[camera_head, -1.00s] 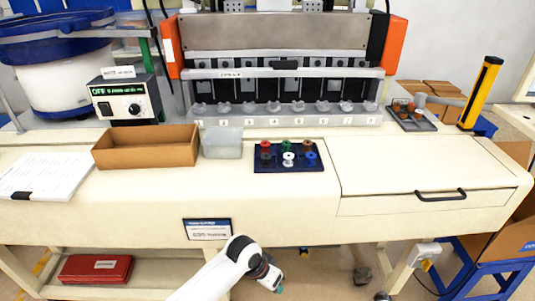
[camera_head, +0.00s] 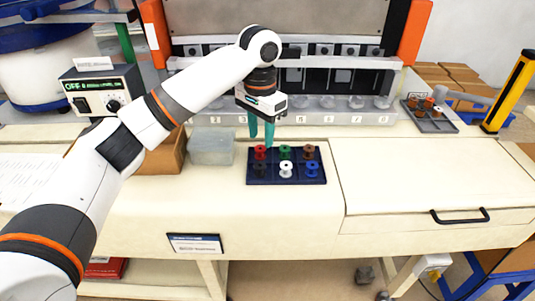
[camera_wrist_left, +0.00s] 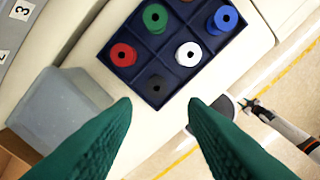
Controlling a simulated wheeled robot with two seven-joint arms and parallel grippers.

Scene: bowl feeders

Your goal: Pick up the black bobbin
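The black bobbin (camera_head: 261,170) stands in the front left compartment of a dark blue tray (camera_head: 318,180). In the left wrist view the black bobbin (camera_wrist_left: 157,87) lies ahead of and between my fingers. My left gripper (camera_head: 261,140) points down behind the tray's left end, above the table; its green fingers are apart. The left wrist view shows the same gripper (camera_wrist_left: 160,105) open and empty. My right gripper is not clearly seen in the head view.
The tray also holds red (camera_head: 260,152), green (camera_head: 285,152), brown (camera_head: 308,152), white (camera_head: 286,169) and blue (camera_head: 312,169) bobbins. A translucent bin (camera_head: 212,147) stands left of the tray, beside a brown box (camera_head: 160,160). The tabletop in front is clear.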

